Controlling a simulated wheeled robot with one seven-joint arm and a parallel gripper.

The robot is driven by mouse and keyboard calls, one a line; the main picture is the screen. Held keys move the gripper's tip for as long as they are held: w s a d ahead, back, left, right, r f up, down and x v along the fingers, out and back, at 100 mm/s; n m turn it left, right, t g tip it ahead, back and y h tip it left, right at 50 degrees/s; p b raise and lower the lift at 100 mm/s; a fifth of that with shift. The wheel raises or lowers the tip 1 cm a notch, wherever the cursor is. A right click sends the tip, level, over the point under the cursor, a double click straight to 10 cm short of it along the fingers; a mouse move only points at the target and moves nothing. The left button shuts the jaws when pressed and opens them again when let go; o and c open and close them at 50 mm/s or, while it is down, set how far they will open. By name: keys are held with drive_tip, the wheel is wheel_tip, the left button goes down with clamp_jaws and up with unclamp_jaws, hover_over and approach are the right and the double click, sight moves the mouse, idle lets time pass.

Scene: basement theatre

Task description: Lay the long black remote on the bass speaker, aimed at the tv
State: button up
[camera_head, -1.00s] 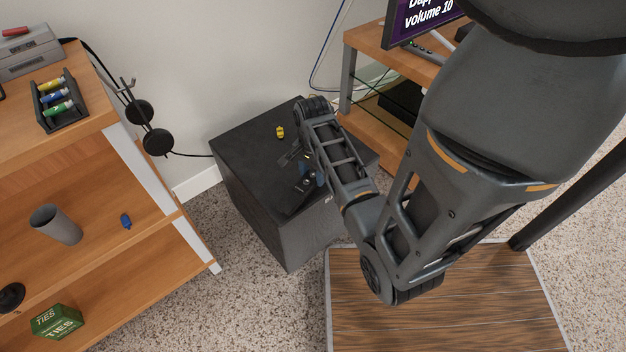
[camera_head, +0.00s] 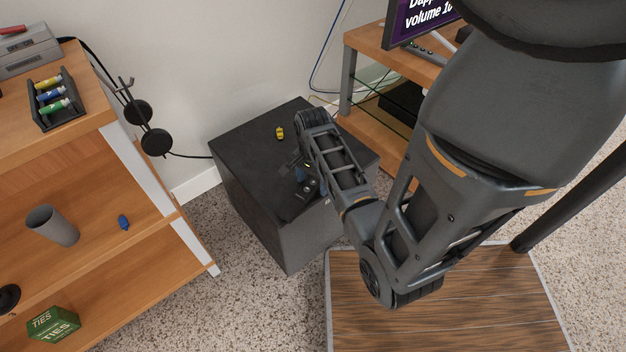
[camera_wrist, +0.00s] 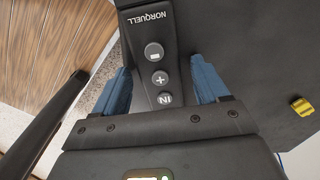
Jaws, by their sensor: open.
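The bass speaker (camera_head: 245,150) is a dark box standing on the carpet against the wall. The black remote (camera_wrist: 150,32), with round buttons and the word NORQUELL, lies at its top in the wrist view. In the head view the remote (camera_head: 303,194) is a dark shape, partly hidden by my arm. My gripper (camera_wrist: 162,82) is open, with its blue fingers on either side of the remote. In the head view my gripper (camera_head: 303,177) is low over the speaker top. The tv (camera_head: 420,22) stands at the upper right; my arm covers part of it.
A small yellow thing (camera_head: 280,133) sits on the speaker; it also shows in the wrist view (camera_wrist: 302,106). A wooden tv stand (camera_head: 375,48) is to the right. Wooden shelves (camera_head: 95,185) with a cup, a green box and a battery tray are at the left.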

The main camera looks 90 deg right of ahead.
wheel_tip(320, 180, up, 12)
drive_tip(key=p, duration=0.4)
drive_tip(key=n+t+h, duration=0.2)
drive_tip(key=n+h, duration=0.2)
drive_tip(key=n, duration=0.3)
approach(313, 183)
drive_tip(key=w+a+r, duration=0.1)
drive_tip(key=w+a, duration=0.3)
drive_tip(key=w, duration=0.1)
drive_tip(key=w+a+r+n+t, duration=0.2)
drive_tip(key=a+r+n+t, duration=0.3)
drive_tip(key=a+n, duration=0.5)
drive_tip(key=s+a+r+n+t+y, duration=0.2)
drive_tip(key=a+r+n+t, duration=0.2)
drive_tip(key=a+r, duration=0.4)
drive_tip(key=s+a+r+n+t+y, duration=0.2)
drive_tip(key=a+r+n+t, duration=0.2)
drive_tip(key=a+r, duration=0.5)
wheel_tip(313, 183, up, 2)
drive_tip(key=shift+s+r, duration=0.1)
drive_tip(key=shift+s, duration=0.1)
